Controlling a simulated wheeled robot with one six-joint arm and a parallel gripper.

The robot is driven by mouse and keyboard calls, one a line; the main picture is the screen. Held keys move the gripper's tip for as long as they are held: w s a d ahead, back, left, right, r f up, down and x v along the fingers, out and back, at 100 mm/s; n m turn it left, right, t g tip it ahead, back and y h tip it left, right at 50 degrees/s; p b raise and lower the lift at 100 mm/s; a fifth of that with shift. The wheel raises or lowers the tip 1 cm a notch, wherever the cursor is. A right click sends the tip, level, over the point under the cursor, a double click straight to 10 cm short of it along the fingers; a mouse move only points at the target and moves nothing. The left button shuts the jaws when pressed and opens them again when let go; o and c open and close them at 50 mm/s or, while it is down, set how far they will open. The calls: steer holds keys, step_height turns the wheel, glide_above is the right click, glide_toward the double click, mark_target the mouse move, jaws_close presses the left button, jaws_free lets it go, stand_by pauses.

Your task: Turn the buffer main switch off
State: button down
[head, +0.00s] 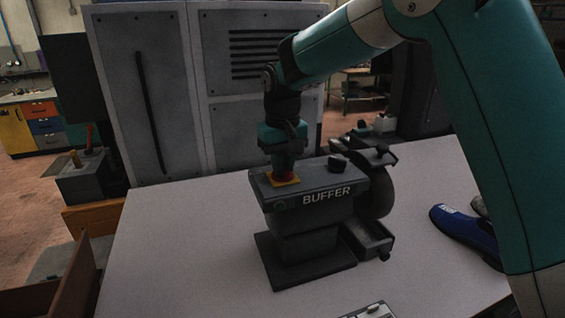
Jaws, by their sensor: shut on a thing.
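The grey buffer (306,232) stands on the white table, with "BUFFER" lettered on its front and a dark round wheel (377,190) at its right. On its top left is a yellow plate (294,182) with a red switch (287,175), mostly covered from above by my gripper (286,170). My gripper points straight down and is shut on the red switch. The fingertips are small and dark here, and the switch's turned position cannot be made out. A separate black knob (338,162) sits on the buffer's top, right of my gripper.
A small drawer-like tray (368,238) juts from the buffer's right. A grey cabinet (150,100) stands behind. The table's left part is clear.

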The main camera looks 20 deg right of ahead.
steer(key=n, duration=0.3)
steer(key=shift+r+n, duration=0.1)
steer(key=shift+n, duration=0.3)
steer(key=shift+n+p, duration=0.35)
steer(key=shift+n, duration=1.65)
steer(key=c, duration=1.1)
jaws_free()
steer(key=shift+c, duration=0.2)
step_height(320, 180, up, 17)
steer(key=b, duration=0.2)
steer(key=shift+r, duration=0.15)
steer(key=shift+a, duration=0.1)
